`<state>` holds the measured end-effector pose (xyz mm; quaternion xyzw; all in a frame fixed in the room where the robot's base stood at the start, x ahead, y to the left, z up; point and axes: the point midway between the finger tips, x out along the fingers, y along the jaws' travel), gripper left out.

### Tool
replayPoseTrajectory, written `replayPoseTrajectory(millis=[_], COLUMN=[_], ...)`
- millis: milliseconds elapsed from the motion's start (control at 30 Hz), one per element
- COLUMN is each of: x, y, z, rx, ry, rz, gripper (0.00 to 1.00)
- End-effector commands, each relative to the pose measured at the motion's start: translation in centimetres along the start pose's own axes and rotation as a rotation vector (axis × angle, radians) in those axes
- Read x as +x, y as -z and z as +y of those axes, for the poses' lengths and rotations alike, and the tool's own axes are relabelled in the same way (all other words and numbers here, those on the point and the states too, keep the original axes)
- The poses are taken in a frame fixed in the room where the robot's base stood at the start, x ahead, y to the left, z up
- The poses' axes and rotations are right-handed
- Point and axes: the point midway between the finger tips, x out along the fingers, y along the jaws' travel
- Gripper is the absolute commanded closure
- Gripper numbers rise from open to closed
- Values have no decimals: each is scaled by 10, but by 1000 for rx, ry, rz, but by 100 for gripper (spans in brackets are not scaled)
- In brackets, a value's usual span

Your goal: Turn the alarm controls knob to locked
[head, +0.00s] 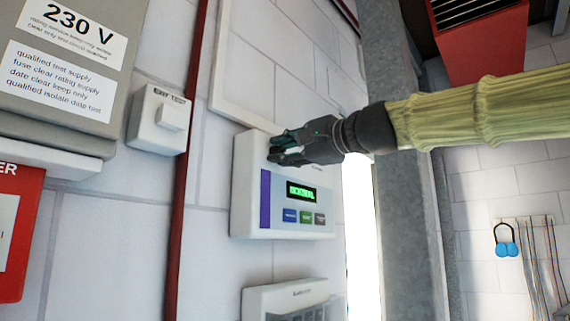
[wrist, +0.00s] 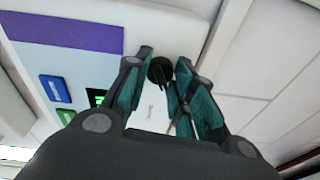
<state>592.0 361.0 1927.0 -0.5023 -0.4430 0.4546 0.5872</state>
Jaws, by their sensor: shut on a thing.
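The alarm control panel (head: 247,153) is a white wall box with a purple stripe, a lit green display (head: 301,192) and a row of small buttons. My gripper (head: 284,150) is at the panel's upper part in the head view and hides the knob there. In the wrist view the black round knob (wrist: 159,71) sits between the two green-padded fingers of my gripper (wrist: 164,63), which are shut on it. The knob's pointer direction and any position marks cannot be made out. The panel's purple stripe (wrist: 65,32) shows at the upper left of the wrist view.
A small white switch box (head: 158,120), a grey box labelled 230 V (head: 65,65) and a dark red pipe (head: 187,150) are left of the panel. Another white box (head: 290,297) is below it. A grey metal post (head: 400,220) stands to the right.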

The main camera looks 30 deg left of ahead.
Motion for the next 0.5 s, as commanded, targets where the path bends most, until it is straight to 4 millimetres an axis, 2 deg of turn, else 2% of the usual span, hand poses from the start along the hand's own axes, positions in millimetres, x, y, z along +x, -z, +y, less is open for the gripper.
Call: replayPoseTrajectory(millis=[33, 500], x=[0, 0], y=[1, 2], z=[5, 6], rx=[-41, -484], ry=[6, 54], rz=[-4, -38], gripper=[99, 99])
